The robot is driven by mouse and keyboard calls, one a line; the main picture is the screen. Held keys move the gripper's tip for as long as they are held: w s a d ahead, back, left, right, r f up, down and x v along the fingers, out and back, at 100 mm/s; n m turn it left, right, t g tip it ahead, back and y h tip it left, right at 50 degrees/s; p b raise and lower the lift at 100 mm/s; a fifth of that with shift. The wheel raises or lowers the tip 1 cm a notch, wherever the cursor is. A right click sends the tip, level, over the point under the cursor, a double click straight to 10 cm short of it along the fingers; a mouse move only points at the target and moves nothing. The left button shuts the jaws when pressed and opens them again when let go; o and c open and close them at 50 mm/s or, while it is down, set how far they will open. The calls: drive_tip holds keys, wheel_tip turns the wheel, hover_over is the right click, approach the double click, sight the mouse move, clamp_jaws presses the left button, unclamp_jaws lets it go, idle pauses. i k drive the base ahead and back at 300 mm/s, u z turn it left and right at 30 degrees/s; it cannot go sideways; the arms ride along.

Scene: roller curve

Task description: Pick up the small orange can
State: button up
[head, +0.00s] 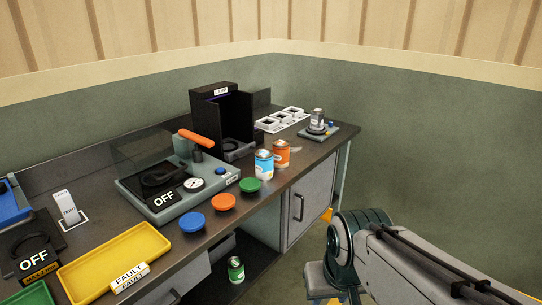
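The small orange can (281,153) stands upright on the dark counter near its front edge, with a pale label band and a metal top. A blue can (264,167) stands just to its left and front, very near it; I cannot tell whether they touch. My arm shows at the lower right, in front of the cabinet and well apart from the cans. My gripper is not visible, so its fingers and anything in them are hidden.
A machine with an orange handle (197,137) and a black booth (222,115) stand behind. A silver can (317,117) sits on a device to the right. A green can (236,269) stands on the low shelf.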

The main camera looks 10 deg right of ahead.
sight(280, 147)
drive_tip(key=z, duration=0.25)
drive_tip(key=k, duration=0.4)
drive_tip(key=z, duration=1.1)
drive_tip(key=k, duration=0.95)
drive_tip(key=z, duration=0.55)
drive_tip(key=i, duration=1.05)
drive_tip(key=u, duration=0.4)
drive_tip(key=i, duration=1.55)
drive_tip(key=u, duration=0.75)
drive_tip(key=i, duration=1.4)
drive_tip(key=u, duration=1.55)
drive_tip(key=i, duration=0.8)
drive_tip(key=u, duration=1.3)
drive_tip(key=i, duration=0.25)
